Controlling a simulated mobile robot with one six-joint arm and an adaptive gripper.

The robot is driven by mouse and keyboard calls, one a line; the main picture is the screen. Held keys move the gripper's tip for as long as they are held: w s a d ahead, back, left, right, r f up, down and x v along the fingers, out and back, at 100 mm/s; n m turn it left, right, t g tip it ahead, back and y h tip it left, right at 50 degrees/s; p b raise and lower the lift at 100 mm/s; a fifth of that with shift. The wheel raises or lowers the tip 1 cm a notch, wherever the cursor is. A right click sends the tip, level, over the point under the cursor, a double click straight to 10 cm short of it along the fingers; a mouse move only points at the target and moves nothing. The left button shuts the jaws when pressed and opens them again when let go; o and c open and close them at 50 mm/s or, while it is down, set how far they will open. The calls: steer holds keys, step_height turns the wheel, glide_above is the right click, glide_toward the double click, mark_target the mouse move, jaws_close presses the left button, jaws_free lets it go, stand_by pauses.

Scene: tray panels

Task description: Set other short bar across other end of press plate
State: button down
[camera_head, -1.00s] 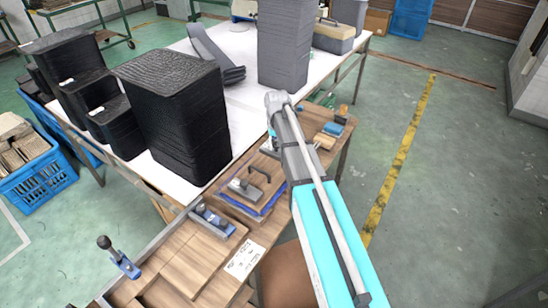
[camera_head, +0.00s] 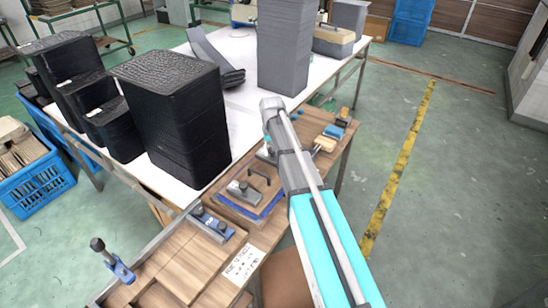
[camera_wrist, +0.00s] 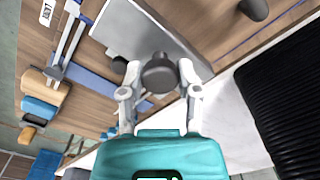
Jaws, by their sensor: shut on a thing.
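In the wrist view my gripper (camera_wrist: 160,85) has its two fingers closed on the dark round knob (camera_wrist: 160,76) of a short bar. A flat grey piece (camera_wrist: 140,30) shows just beyond the knob; I cannot tell whether it touches the surface below. In the head view my arm hides the gripper and most of this bar. The wooden press plate (camera_head: 233,206) lies on the bench, with a dark arched handle (camera_head: 260,176). Another short grey bar with a knob (camera_head: 241,191) rests across its near end.
A tall black stack (camera_head: 175,120) stands close left of the arm, and a grey stack (camera_head: 284,50) stands behind. A blue-and-grey clamp (camera_head: 212,224) and an upright knobbed tool (camera_head: 112,260) are at the near left. Small wooden and blue blocks (camera_head: 334,132) lie right of the arm.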

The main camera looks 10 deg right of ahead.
steer(key=shift+f+b, duration=0.85)
steer(key=shift+f, duration=0.3)
steer(key=shift+c, duration=1.5)
jaws_free()
steer(key=shift+r, duration=0.15)
step_height(320, 180, up, 12)
steer(key=p, duration=1.2)
steer(key=shift+s, duration=0.1)
steer(key=s, duration=2.4)
steer(key=shift+d, duration=0.35)
